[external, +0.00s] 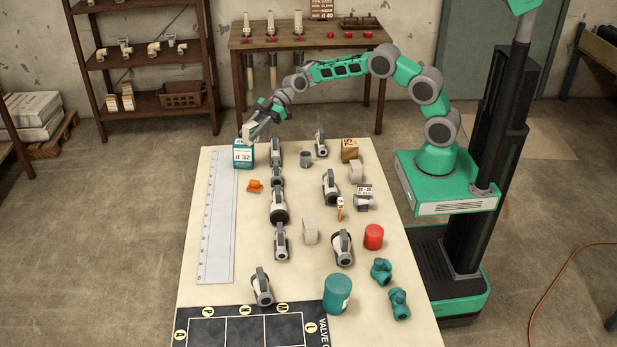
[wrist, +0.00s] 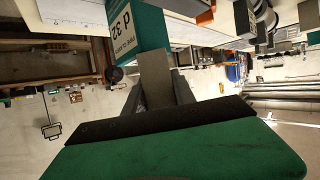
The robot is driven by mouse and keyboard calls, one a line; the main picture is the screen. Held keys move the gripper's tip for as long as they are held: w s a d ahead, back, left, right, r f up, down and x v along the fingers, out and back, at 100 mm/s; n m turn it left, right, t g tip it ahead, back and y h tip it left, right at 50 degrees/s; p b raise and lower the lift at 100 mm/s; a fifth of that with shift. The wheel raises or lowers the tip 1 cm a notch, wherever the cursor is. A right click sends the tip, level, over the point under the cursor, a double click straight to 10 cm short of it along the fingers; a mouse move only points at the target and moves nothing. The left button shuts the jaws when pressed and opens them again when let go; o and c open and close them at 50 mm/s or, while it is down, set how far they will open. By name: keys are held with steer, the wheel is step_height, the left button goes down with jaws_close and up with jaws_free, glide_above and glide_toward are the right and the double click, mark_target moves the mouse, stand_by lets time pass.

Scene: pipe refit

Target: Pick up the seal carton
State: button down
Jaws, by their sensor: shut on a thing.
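The seal carton (external: 244,156) is a teal box with a white label reading "d 32". It is at the far left corner of the worktable (external: 215,297), beyond the end of the white ruler. My gripper (external: 248,134) comes down on it from above and is shut on its top part.
A large ruler (external: 215,220) lies along the table's left side. Grey valves and fittings (external: 278,205) stand just right of the carton, with an orange piece (external: 255,185) in front. A tan box (external: 350,149) is at the back right. A back bench (external: 310,42) stands behind.

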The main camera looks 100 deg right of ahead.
mark_target(249, 124)
steer(key=shift+r, duration=0.6)
steer(key=s+a+r, duration=0.1)
steer(key=s+r, duration=1.2)
steer(key=s, duration=0.1)
steer(key=shift+g, duration=0.3)
steer(key=w+f, duration=0.3)
steer(key=w, duration=0.1)
steer(key=w+f+p, duration=0.1)
steer(key=w+f, duration=0.2)
steer(key=w, duration=0.2)
steer(key=w+d+f+p, duration=0.1)
steer(key=w+f, duration=0.3)
steer(key=w, duration=0.1)
steer(key=shift+w+f, duration=0.1)
steer(key=shift+w, duration=0.1)
step_height(249, 124, down, 3)
steer(key=shift+r, duration=0.1)
